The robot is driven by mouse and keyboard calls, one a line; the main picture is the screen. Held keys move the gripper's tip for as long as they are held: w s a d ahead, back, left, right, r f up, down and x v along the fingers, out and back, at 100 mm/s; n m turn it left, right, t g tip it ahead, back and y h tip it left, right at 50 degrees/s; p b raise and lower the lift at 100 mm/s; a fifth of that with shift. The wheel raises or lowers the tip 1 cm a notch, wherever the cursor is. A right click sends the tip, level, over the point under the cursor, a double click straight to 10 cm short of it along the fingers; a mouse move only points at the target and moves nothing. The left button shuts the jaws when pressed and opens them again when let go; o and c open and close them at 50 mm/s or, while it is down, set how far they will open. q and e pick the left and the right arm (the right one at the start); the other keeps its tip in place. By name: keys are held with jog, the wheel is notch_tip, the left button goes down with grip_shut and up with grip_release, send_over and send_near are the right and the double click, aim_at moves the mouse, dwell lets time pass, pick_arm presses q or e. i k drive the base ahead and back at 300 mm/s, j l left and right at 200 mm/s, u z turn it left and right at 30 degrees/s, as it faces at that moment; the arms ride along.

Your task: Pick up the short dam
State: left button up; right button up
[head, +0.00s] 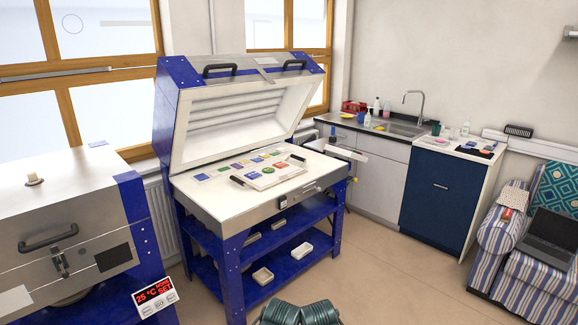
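The open kiln (262,208) stands left of centre with its lid (240,105) raised. On its pale bed lies a light board (262,182) with coloured glass pieces on and behind it. A small dark bar (238,181) lies at the board's left end, and another dark bar (298,157) lies near its right end. Either may be a dam; I cannot tell which piece is the short dam at this size. Neither of my grippers shows in the head view.
A closed kiln (75,235) with a red display (154,292) fills the lower left. A sink counter (385,127), a blue cabinet (438,187) and a striped armchair (500,245) holding a laptop (552,238) stand right. Two teal ribbed shapes (318,313) show at the bottom edge. Floor between is clear.

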aim_at(283, 222)
jog(key=i+j, duration=0.25)
jog(key=i, duration=0.25)
jog(key=i+j, duration=0.25)
jog(key=i, duration=0.2)
jog(key=u, duration=0.05)
